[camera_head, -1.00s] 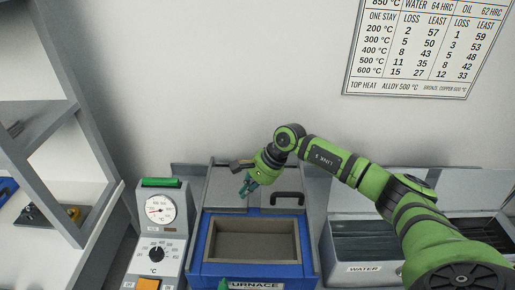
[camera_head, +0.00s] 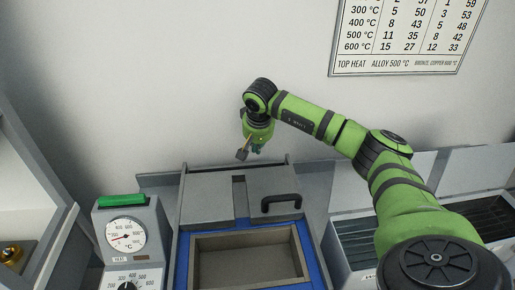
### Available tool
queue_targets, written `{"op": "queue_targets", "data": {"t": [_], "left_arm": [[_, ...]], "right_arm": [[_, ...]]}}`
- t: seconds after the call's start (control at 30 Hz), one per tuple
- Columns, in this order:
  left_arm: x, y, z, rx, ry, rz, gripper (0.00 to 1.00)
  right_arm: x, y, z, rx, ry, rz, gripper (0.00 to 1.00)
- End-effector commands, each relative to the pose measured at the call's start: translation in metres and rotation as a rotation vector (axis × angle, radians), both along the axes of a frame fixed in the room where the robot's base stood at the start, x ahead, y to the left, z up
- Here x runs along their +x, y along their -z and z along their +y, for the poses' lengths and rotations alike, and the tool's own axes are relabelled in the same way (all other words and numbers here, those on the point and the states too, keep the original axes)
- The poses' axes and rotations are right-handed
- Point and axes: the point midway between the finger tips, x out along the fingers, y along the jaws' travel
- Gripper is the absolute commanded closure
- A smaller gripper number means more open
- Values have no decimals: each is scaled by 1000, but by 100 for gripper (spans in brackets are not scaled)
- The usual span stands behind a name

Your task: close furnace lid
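The furnace (camera_head: 183,262) is a blue-edged box with an open, empty rectangular chamber (camera_head: 250,264). Its grey lid (camera_head: 208,198) lies behind the opening, with a black bar handle (camera_head: 281,202) at its right side. My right gripper (camera_head: 257,149) is above the rear edge of the lid, left of the handle and apart from it. It points down and is small and partly hidden by its own wrist; I cannot tell whether its fingers are open or shut. My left gripper is not in view.
A control box with a dial gauge (camera_head: 126,234) and a green top bar stands left of the furnace. A quench tank (camera_head: 352,236) with a raised grey cover is at the right, under my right arm. A grey shelf (camera_head: 52,215) is at far left. A wall chart hangs above.

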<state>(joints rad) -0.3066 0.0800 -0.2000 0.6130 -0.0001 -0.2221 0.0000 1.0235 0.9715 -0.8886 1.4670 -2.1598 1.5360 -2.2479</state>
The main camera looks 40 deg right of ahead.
Motion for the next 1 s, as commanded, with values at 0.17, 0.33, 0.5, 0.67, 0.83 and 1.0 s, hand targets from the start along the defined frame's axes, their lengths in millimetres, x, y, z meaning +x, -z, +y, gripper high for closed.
{"op": "queue_targets", "data": {"t": [0.17,0.33,0.5,0.67,0.83,1.0], "left_arm": [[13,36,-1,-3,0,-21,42],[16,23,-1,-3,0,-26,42],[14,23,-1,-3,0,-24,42],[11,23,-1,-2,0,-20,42],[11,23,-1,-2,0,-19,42],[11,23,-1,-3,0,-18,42]], "right_arm": [[10,41,-5,2,2,0,100],[-14,28,8,-1,-3,1,100],[-25,28,15,0,0,0,100],[-26,28,16,1,1,-1,100],[-26,28,16,1,1,-1,100],[-26,28,16,0,1,0,100]]}}
